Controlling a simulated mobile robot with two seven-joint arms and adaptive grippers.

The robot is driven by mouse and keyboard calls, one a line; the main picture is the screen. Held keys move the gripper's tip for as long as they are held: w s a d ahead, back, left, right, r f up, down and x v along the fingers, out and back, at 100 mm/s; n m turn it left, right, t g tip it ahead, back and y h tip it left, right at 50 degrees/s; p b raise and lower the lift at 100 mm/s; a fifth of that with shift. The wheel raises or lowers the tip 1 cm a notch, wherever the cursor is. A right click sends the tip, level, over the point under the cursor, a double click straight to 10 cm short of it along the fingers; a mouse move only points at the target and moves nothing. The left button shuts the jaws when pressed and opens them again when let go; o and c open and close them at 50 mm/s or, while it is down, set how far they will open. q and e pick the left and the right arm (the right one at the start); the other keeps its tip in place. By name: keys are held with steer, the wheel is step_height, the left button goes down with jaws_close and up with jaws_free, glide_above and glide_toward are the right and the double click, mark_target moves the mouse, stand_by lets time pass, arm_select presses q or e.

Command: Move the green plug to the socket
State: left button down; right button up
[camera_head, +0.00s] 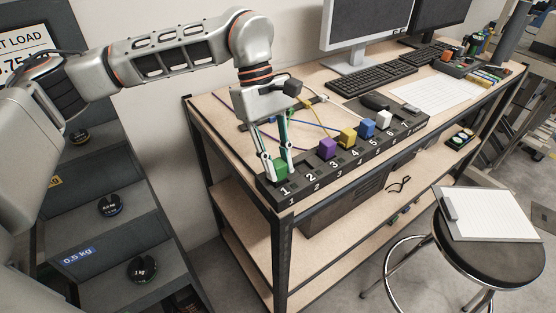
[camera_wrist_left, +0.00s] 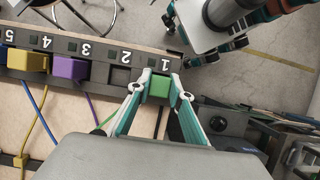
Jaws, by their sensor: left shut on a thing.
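The green plug (camera_head: 281,168) is at the number 1 position of the dark socket strip (camera_head: 312,181). My left gripper (camera_head: 278,170) is shut on it from above, with one finger on each side. In the left wrist view the green plug (camera_wrist_left: 159,88) sits between the two fingertips, beside the number 1 label. I cannot tell whether it is seated or held just above the strip. Position 2 beside it shows an empty socket (camera_wrist_left: 121,75).
A purple plug (camera_head: 327,149), a yellow plug (camera_head: 347,137), a blue plug (camera_head: 367,128) and a white plug (camera_head: 384,118) stand along the strip. Cables lie behind it. A monitor and keyboard (camera_head: 372,77) are further back. A stool (camera_head: 485,255) stands in front.

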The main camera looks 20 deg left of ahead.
arm_select(q)
steer(key=shift+f, duration=0.4)
stand_by(0.4)
steer(key=c, duration=1.3)
jaws_free()
steer(key=shift+r, duration=0.1)
step_height(320, 180, up, 7)
steer(key=p, duration=0.5)
steer(key=shift+s, duration=0.1)
